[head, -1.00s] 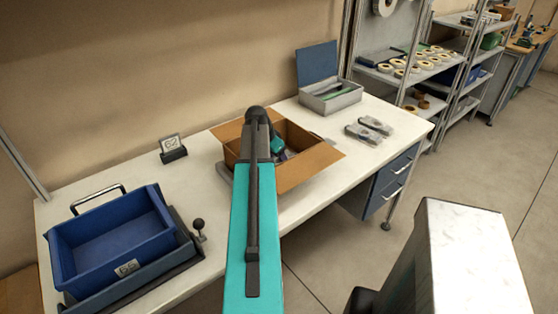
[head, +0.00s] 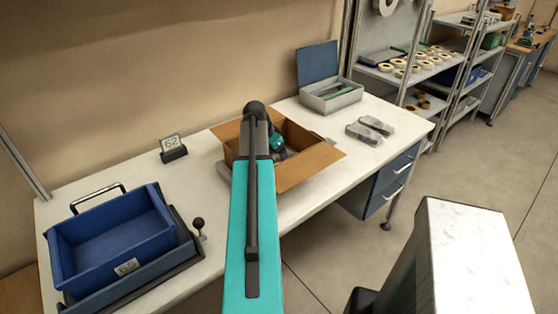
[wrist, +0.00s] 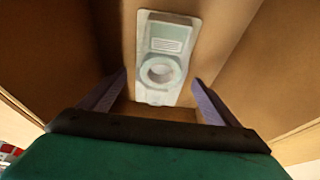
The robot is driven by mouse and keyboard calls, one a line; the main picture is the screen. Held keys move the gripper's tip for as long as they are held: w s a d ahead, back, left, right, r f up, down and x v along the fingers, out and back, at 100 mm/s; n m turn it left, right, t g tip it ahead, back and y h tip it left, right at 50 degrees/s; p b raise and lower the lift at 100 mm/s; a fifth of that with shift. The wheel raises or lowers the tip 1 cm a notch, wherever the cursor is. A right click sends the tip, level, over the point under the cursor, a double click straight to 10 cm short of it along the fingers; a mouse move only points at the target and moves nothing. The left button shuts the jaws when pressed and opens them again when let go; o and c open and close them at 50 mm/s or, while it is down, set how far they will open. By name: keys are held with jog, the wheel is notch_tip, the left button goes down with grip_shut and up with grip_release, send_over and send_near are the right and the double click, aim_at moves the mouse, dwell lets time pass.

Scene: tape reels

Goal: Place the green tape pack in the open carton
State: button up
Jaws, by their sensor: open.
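The open carton (head: 310,165) stands on the white bench with its flaps folded out. In the wrist view its brown walls (wrist: 265,60) surround my gripper. A pale green tape pack (wrist: 168,35) with a ring-shaped reel and a printed label lies inside, apparently on the carton floor. My gripper (wrist: 160,84) is open, with its two purple fingers spread either side of the pack's near end, and I see nothing held between them. In the head view my gripper (head: 282,155) is down in the carton, partly hidden by my arm, and the pack is not visible there.
Two grey packs (head: 362,133) (head: 376,125) lie right of the carton. A grey box (head: 330,101) with a raised blue lid stands behind them. A blue bin (head: 70,265), a knob (head: 199,226) and a number sign (head: 173,147) are on the left.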

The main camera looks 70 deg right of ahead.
jog(key=b+v, duration=0.2)
jog(key=v, duration=0.8)
jog(key=shift+a+r, duration=0.15)
jog(key=shift+r, duration=0.1)
dwell(0.7)
